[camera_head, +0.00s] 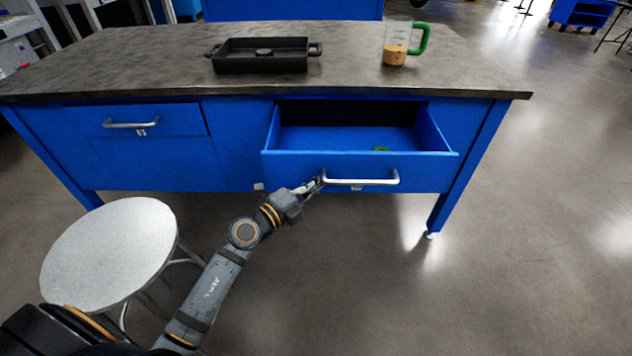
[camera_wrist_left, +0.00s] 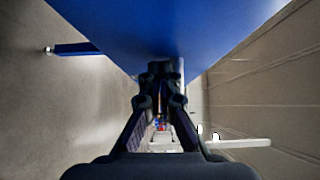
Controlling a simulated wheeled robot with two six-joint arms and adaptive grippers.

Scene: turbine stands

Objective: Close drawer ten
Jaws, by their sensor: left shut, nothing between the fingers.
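The open blue drawer (camera_head: 350,165) is pulled out from the right side of the workbench. Its silver bar handle (camera_head: 365,182) runs across the front, with a small label below it, too small to read for sure. My left gripper (camera_head: 317,184) is shut and empty at the left end of that handle, in front of the drawer face. I cannot tell whether it touches. In the left wrist view, my shut fingers (camera_wrist_left: 161,70) point toward the blue drawer front (camera_wrist_left: 165,30). My right gripper is in neither view.
The workbench top (camera_head: 160,62) holds a black tray (camera_head: 262,64) and a clear cup with a green handle (camera_head: 397,45). A small green thing (camera_head: 381,149) is inside the drawer. A closed drawer (camera_head: 130,121) is at left. A round stool (camera_head: 110,250) stands at lower left. The right floor is clear.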

